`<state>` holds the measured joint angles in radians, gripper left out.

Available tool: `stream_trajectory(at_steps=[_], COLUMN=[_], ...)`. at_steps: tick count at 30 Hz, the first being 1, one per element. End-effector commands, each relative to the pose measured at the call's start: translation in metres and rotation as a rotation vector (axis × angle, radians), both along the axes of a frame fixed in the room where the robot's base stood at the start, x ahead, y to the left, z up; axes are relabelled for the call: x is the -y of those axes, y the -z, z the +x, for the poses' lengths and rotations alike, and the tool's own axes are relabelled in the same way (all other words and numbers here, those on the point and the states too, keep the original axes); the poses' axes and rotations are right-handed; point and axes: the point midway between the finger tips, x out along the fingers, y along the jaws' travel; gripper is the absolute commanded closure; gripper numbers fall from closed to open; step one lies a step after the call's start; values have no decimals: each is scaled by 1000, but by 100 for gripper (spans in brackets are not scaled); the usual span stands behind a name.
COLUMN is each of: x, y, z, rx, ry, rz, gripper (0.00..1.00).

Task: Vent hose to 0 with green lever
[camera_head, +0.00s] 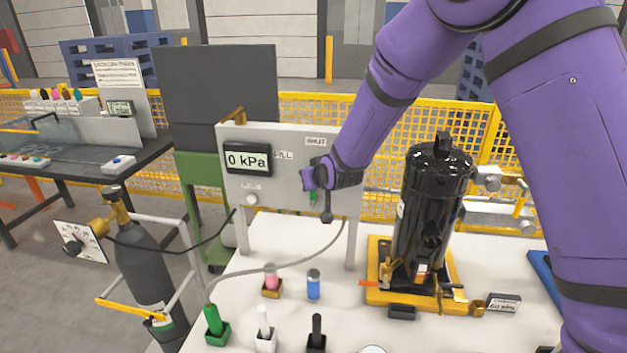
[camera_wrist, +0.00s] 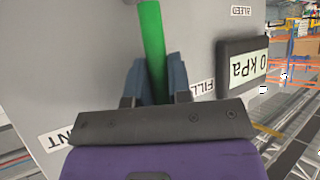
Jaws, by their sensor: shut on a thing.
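My gripper (camera_head: 318,183) is at the grey valve panel (camera_head: 285,192). In the wrist view its two fingers (camera_wrist: 156,66) are shut on the green lever (camera_wrist: 152,35), one on each side. Only a small green part of the lever (camera_head: 313,197) shows in the head view, below the gripper. The panel's display (camera_head: 248,160) reads 0 kPa; the wrist view shows the same display (camera_wrist: 245,65) upside down. FILL and SHUT labels are readable, and a label ending in NT is partly hidden by the gripper. A grey hose (camera_head: 290,262) curves from below the panel toward the green-topped fitting (camera_head: 213,320).
Pink (camera_head: 271,278) and blue (camera_head: 313,284) containers and several holders stand on the white table (camera_head: 345,295). A gas cylinder (camera_head: 150,265) is at left, yellow fencing behind.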

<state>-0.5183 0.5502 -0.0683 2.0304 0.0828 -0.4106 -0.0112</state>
Motion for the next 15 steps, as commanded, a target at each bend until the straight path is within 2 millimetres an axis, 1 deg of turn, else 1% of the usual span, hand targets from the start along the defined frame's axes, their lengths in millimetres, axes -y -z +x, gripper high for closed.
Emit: stream_trajectory(at_steps=[3,4,5,6,7,15], x=[-1,-1,-1,-1,0,0], y=[0,0,0,0,0,-1], z=[0,0,0,0,0,0], rx=[2,2,2,2,2,1], ry=[-1,-1,-1,-1,-1,-1], rz=[1,1,1,1,1,1], gripper=[100,74,67,58,56,56])
